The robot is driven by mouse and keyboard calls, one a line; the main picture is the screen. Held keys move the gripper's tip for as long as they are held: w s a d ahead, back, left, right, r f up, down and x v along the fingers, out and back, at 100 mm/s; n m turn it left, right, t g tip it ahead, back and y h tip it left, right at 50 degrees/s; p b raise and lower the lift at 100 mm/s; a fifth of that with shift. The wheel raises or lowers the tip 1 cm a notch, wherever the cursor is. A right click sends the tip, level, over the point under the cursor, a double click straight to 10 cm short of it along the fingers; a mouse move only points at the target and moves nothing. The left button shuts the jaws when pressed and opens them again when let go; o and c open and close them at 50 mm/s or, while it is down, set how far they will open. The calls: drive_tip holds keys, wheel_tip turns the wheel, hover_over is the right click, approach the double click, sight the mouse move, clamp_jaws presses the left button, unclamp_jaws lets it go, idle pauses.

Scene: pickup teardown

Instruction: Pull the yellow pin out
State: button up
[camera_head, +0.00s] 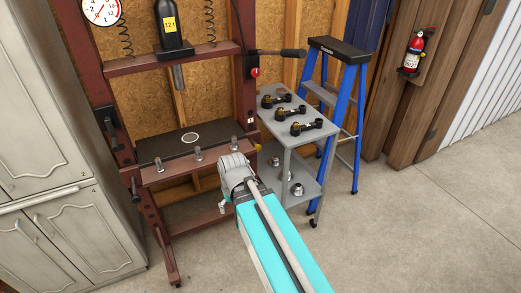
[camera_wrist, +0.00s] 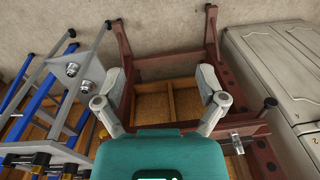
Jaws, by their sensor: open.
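The dark red press frame (camera_head: 118,75) stands at the left of the head view, with a dark bed across it. Several silver knobbed pins (camera_head: 198,155) show along the bed's front edge. A silver knobbed pin (camera_wrist: 237,144) shows in the wrist view, right of the gripper.
A grey cart (camera_head: 268,131) with several black-and-yellow tools stands right of the press. A blue stepladder (camera_head: 344,100) is behind it. A pale cabinet (camera_head: 62,130) is at the left. A fire extinguisher (camera_head: 413,53) hangs at the right. The floor at the front right is clear.

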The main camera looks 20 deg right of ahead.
drive_tip(key=w+f+m+t+y+b, duration=0.5)
drive_tip(key=w+f+m+b, duration=0.4)
drive_tip(key=w+b, duration=0.35)
drive_tip(key=m+t+h+b, duration=0.5)
drive_tip(key=m+t+b, duration=0.8)
drive_tip(key=m+b, duration=0.95)
approach(259, 149)
drive_tip(key=s+m+p, duration=0.3)
drive_tip(key=m, duration=0.1)
drive_tip(key=shift+r+n, duration=0.25)
drive_tip(key=shift+r, duration=0.15)
drive_tip(key=shift+w+a, duration=0.15)
drive_tip(key=shift+w, duration=3.25)
drive_tip(key=shift+w+a, duration=0.1)
drive_tip(key=shift+w, duration=3.35)
